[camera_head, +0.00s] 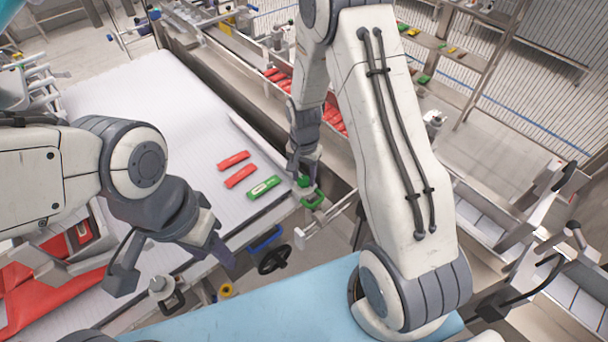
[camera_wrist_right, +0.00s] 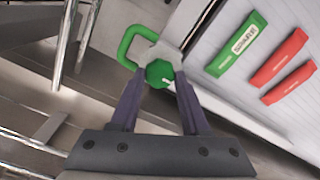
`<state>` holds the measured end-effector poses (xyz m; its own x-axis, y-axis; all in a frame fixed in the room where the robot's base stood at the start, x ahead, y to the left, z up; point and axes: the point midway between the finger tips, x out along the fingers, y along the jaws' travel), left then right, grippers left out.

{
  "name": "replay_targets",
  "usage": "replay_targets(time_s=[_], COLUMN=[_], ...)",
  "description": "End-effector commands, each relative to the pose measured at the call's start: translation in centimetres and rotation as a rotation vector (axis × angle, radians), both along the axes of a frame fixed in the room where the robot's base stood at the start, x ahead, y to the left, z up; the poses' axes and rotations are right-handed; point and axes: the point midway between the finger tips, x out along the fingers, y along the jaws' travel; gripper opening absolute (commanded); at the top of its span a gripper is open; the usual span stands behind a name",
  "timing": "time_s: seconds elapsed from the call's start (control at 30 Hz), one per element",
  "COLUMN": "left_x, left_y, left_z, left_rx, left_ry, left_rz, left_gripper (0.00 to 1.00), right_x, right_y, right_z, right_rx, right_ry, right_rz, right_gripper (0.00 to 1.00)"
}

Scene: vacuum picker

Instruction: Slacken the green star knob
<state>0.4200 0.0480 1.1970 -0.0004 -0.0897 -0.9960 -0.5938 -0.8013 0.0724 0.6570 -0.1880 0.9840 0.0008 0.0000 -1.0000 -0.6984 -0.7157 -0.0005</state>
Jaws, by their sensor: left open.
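The green star knob (camera_wrist_right: 159,73) is in the right wrist view, between the tips of my right gripper (camera_wrist_right: 160,80). A pale fitting and a green loop handle (camera_wrist_right: 128,42) adjoin it. In the head view the knob (camera_head: 304,181) shows just below my right gripper (camera_head: 303,176), at the side of the white conveyor. The two fingers stand apart with the knob between them; whether they press on it I cannot tell. My left gripper (camera_head: 222,252) is open and empty in the head view, over the near edge of the conveyor, well left of the knob.
Two red packets (camera_head: 240,176) and a green packet (camera_head: 264,187) lie on the white conveyor (camera_head: 150,110) left of the knob. A black handwheel (camera_head: 274,260) and a blue handle (camera_head: 265,239) are at its near side. A light blue surface (camera_head: 290,295) is in front.

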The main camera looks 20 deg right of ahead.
Motion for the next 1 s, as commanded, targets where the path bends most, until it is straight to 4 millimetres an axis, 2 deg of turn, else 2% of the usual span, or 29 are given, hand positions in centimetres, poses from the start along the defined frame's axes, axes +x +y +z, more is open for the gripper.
replay_targets(time_s=[0.27, 0.47, 1.0], left_x=[0.0, 0.0, 0.0], left_y=[0.0, 0.0, 0.0], left_z=[-0.1, -0.4, -1.3], left_rx=[0.000, 0.000, 0.000], left_ry=[0.000, 0.000, 0.000], left_rz=[0.000, 0.001, 0.002], left_gripper=[0.50, 0.50, 0.50], right_x=[0.0, 0.0, 0.0], right_y=[0.0, 0.0, 0.0], right_z=[0.0, 0.0, 0.0], right_rx=[0.000, 0.000, -0.001], right_ry=[0.001, 0.001, 0.001], right_rz=[0.038, 0.145, 0.640], right_gripper=[0.00, 0.00, 0.00])
